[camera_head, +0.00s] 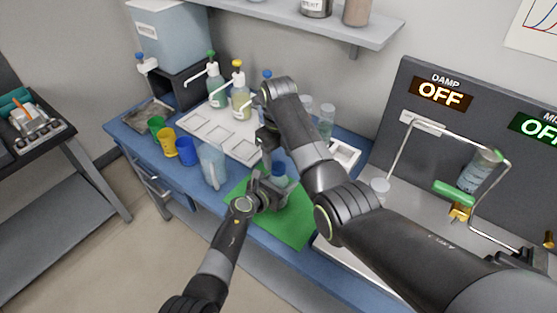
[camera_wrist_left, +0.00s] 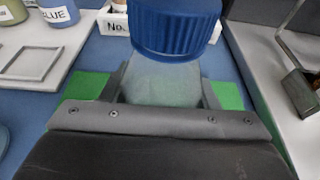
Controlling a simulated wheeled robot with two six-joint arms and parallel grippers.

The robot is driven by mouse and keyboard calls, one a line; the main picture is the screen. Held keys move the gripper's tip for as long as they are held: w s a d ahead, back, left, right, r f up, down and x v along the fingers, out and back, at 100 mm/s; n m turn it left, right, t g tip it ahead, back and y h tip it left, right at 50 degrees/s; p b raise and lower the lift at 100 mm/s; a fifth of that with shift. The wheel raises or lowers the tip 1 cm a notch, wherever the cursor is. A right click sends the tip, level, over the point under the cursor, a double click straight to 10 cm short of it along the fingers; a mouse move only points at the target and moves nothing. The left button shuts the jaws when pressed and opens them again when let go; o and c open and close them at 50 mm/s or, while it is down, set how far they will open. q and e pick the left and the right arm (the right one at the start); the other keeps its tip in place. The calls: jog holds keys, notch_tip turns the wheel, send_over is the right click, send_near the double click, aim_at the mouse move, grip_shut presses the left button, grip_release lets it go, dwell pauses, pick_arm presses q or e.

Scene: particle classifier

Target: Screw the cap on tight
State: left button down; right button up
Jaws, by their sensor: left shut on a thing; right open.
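In the head view, my left gripper (camera_head: 268,187) is shut on a translucent bottle above the green mat (camera_head: 298,218). The blue cap (camera_head: 279,169) is at the bottle's top. In the left wrist view, the bottle's pale body (camera_wrist_left: 160,82) sits between the two fingers and the ribbed blue cap (camera_wrist_left: 177,30) is directly above it. I cannot tell how far the cap is threaded. My right gripper (camera_head: 268,142) points down above the cap and is open; its fingertips are partly hidden and it appears apart from the cap.
A clear jug (camera_head: 212,165) stands left of the mat, beside blue (camera_head: 186,151), yellow (camera_head: 168,142) and green (camera_head: 156,127) cups. A machine with a wire frame (camera_head: 397,150) is at right.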

jog(key=shift+r, duration=0.9)
jog(key=shift+c, duration=0.4)
